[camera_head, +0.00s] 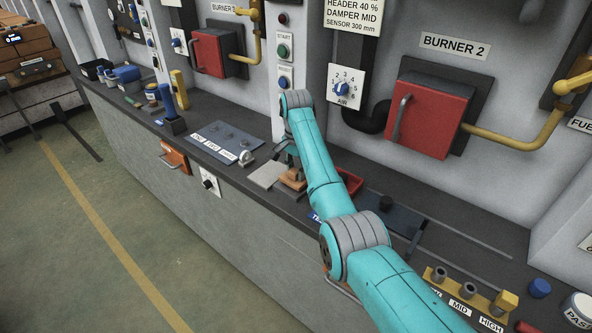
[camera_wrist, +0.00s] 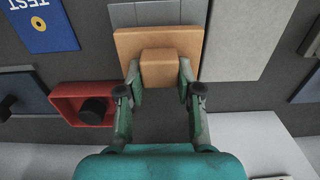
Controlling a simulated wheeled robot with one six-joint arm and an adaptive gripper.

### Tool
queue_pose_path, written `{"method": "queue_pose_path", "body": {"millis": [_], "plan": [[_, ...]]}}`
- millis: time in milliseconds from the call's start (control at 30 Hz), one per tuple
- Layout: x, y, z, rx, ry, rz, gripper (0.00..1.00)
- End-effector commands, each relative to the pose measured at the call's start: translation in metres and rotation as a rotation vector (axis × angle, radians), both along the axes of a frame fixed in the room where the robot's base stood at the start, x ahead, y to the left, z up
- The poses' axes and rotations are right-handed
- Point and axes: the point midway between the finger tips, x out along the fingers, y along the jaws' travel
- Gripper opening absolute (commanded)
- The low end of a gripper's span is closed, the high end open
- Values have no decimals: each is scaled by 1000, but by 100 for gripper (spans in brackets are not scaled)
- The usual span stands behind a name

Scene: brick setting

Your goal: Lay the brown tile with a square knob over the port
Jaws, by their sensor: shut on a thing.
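The brown tile (camera_wrist: 187,45) with its square knob (camera_wrist: 158,70) is in the middle of the wrist view, and the tile also shows beside my arm in the head view (camera_head: 293,180). My gripper (camera_wrist: 158,75) is shut on the square knob, one finger on each side. A grey panel with thin lines (camera_wrist: 155,13) shows beyond the tile's far edge, partly hidden by it. I cannot make out the port; it may be under the tile. I cannot tell whether the tile touches the surface below.
A pale slab (camera_wrist: 245,35) lies close right of the tile. A red tray (camera_wrist: 70,90) holding a black piece (camera_wrist: 93,110) is at left, near a blue TEST card (camera_wrist: 40,25). A labelled plate (camera_head: 225,140) and a red burner door (camera_head: 432,110) are nearby.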

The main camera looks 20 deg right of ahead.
Motion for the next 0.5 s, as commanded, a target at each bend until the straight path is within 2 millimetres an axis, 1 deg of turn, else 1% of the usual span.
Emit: {"method": "queue_pose_path", "body": {"millis": [133, 500], "plan": [[0, 0, 0, 0, 0, 0, 0], [0, 0, -10, 0, 0, 0, 0]]}}
